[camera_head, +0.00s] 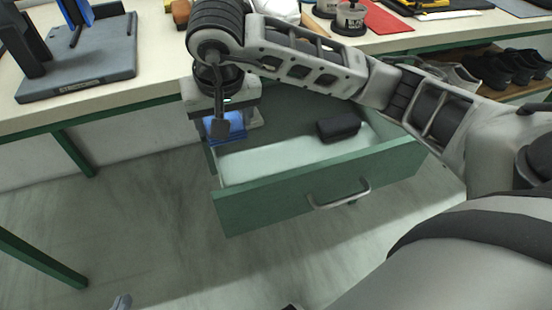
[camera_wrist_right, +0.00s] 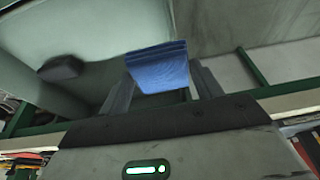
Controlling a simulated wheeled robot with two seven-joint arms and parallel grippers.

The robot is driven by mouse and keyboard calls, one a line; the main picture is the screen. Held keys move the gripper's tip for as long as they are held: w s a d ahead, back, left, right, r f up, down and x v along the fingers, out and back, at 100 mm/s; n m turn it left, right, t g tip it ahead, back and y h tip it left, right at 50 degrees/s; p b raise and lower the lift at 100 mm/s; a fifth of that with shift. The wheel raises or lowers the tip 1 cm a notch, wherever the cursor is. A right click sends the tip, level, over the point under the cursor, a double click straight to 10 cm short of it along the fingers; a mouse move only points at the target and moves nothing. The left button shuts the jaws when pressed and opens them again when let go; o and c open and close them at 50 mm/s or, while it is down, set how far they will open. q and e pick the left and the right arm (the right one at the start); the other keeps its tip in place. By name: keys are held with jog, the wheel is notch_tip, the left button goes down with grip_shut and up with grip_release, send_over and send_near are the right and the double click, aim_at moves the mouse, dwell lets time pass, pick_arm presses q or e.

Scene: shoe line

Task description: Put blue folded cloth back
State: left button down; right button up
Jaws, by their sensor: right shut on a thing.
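The blue folded cloth (camera_head: 235,127) is at the left end of the open green drawer (camera_head: 290,200). My right gripper (camera_head: 222,122), on the arm from the right, points down and is shut on the cloth. In the right wrist view the cloth (camera_wrist_right: 160,68) sits between the two fingers. I cannot tell whether the cloth touches the drawer floor. A small grey tip at the bottom left edge of the head view looks like part of my left gripper (camera_head: 121,302); most of it is out of frame.
A black object (camera_head: 339,127) lies in the drawer, also in the wrist view (camera_wrist_right: 61,68). The drawer has a metal handle (camera_head: 339,194). The workbench (camera_head: 150,70) above carries a dark stand (camera_head: 75,75). Dark shoes (camera_head: 500,68) sit on a shelf at right. The floor at left is clear.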

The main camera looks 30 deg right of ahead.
jog(key=f, duration=0.3)
jog(key=shift+d+b, duration=0.3)
jog(key=w+d+f, duration=0.1)
jog(key=d+f, duration=0.1)
jog(key=d, duration=0.2)
jog(key=w+d+f, duration=0.1)
jog(key=d+f, duration=0.2)
jog(key=d, duration=0.1)
jog(key=w+d+f+b, duration=0.1)
jog(key=d+f, duration=0.2)
jog(key=d, duration=0.1)
jog(key=shift+w+d+f, duration=0.1)
jog(key=shift+f, duration=0.15)
jog(key=shift+d+f, duration=0.25)
jog(key=shift+f, duration=0.1)
notch_tip(320, 180, down, 3)
jog(key=shift+d+f, duration=0.1)
jog(key=shift+d, duration=0.05)
pick_arm(q)
jog(key=f, duration=0.2)
jog(key=d+f, duration=0.1)
jog(key=shift+w+f+g, duration=0.3)
pick_arm(e)
jog(key=shift+w+f, duration=0.1)
pick_arm(q)
jog(key=shift+f+b, duration=0.1)
jog(key=shift+b, duration=0.25)
pick_arm(e)
jog(key=shift+f, duration=0.1)
